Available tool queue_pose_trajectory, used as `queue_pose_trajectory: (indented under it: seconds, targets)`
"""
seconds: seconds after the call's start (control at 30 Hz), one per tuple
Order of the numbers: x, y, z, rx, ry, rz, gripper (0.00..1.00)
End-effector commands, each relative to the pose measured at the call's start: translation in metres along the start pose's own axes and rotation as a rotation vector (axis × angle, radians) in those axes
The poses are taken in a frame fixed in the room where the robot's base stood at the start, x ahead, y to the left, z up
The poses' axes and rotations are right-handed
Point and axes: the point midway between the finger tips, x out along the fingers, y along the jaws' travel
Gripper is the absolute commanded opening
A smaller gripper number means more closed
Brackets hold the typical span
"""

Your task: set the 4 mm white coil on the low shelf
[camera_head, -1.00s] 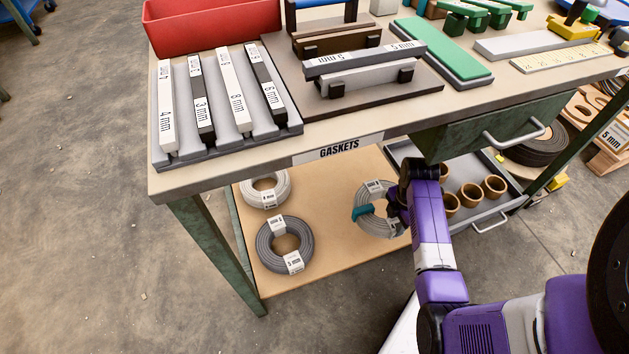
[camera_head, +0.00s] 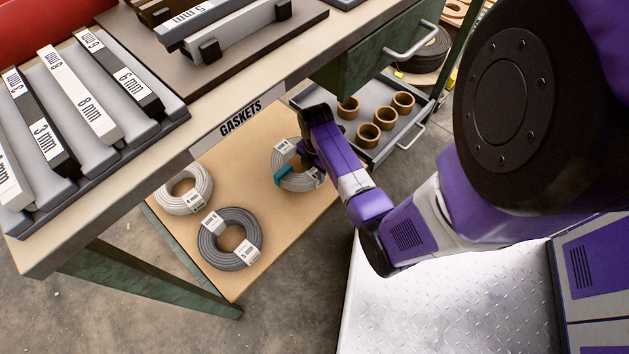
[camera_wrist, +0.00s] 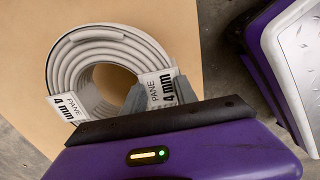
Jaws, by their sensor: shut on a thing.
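A white coil (camera_head: 293,182) with paper tags is at the right part of the low shelf (camera_head: 245,150) in the head view. In the wrist view the coil (camera_wrist: 68,72) lies flat and its tags read "PANE 4 mm". My gripper (camera_wrist: 153,92) is shut on the coil's near right side, beside one tag. In the head view my gripper (camera_head: 308,160) is at the coil's right edge. A teal piece shows at the coil's left side. I cannot tell whether the coil touches the shelf or hangs just above it; my gripper hides part of it.
Another white coil (camera_head: 170,201) and a dark grey coil (camera_head: 211,247) lie on the shelf's left part. A grey tray (camera_head: 345,105) with several brass rings is to the right. The bench edge with its "GASKETS" label (camera_head: 240,117) overhangs the shelf. Bare board lies between the coils.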

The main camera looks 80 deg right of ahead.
Motion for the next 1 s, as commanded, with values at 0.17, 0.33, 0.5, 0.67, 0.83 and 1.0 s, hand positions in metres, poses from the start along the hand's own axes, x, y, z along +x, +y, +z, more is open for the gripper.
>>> queue_pose_trajectory:
  seconds: [0.17, 0.33, 0.5, 0.67, 0.83, 1.0]
  targets:
    - [0.015, 0.001, 0.001, 0.001, -0.001, 0.003, 0.00]
    - [0.036, 0.001, 0.001, 0.001, -0.002, 0.003, 0.00]
    - [0.036, 0.001, 0.001, 0.000, -0.002, 0.004, 0.00]
    - [0.037, 0.001, 0.001, 0.000, -0.002, 0.004, 0.00]
    - [0.040, 0.000, 0.000, -0.001, -0.001, 0.001, 0.46]
    - [0.040, 0.000, 0.000, 0.000, 0.000, 0.001, 0.56]
